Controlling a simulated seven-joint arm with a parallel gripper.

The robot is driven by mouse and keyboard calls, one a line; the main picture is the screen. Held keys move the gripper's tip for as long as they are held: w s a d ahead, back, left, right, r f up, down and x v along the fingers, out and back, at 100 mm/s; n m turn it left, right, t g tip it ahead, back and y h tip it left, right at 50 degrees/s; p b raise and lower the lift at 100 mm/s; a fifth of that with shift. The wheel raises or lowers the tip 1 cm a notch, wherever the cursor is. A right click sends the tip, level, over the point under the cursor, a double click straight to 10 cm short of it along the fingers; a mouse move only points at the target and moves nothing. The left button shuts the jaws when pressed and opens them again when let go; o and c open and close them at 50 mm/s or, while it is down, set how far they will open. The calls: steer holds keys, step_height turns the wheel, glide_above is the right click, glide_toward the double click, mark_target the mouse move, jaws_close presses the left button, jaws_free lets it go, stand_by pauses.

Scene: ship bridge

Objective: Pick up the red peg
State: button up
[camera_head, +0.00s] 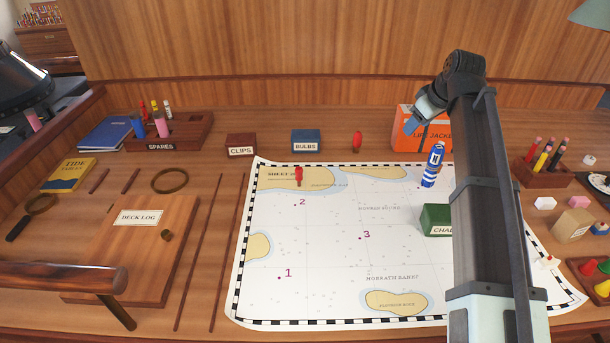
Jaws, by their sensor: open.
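Two small red peg-like pieces show in the head view. One red piece (298,176) stands on the chart near its upper left. The other red piece (357,141) stands on the wooden desk just behind the chart's back edge. I cannot tell which of them the task means. My gripper (412,125) is open, at the back right in front of the orange life jacket box (440,130). It is to the right of both red pieces and apart from them. My arm hides part of the chart's right side.
The chart (330,265) covers the middle of the desk. A blue-and-white cylinder (432,168) and a green box (434,220) stand near my arm. Clips (241,151) and bulbs (306,147) boxes stand behind the chart. A spares rack (190,133) is at left, a pencil holder (545,174) at right.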

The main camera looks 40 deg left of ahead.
steer(key=s+a+n+g, duration=0.2)
steer(key=s+a, duration=0.7)
steer(key=s, duration=0.3)
steer(key=n+g, duration=0.2)
glide_toward(300, 168)
steer(key=shift+h, duration=0.3)
steer(key=x, duration=0.7)
steer(key=shift+w+a+f, duration=0.1)
steer(key=shift+a+f, duration=0.1)
steer(key=shift+a, duration=0.25)
steer(key=shift+s+x, duration=0.2)
steer(key=shift+x, duration=2.4)
steer(key=shift+d, duration=0.1)
steer(key=shift+c, duration=0.3)
jaws_close()
steer(key=shift+r, duration=0.1)
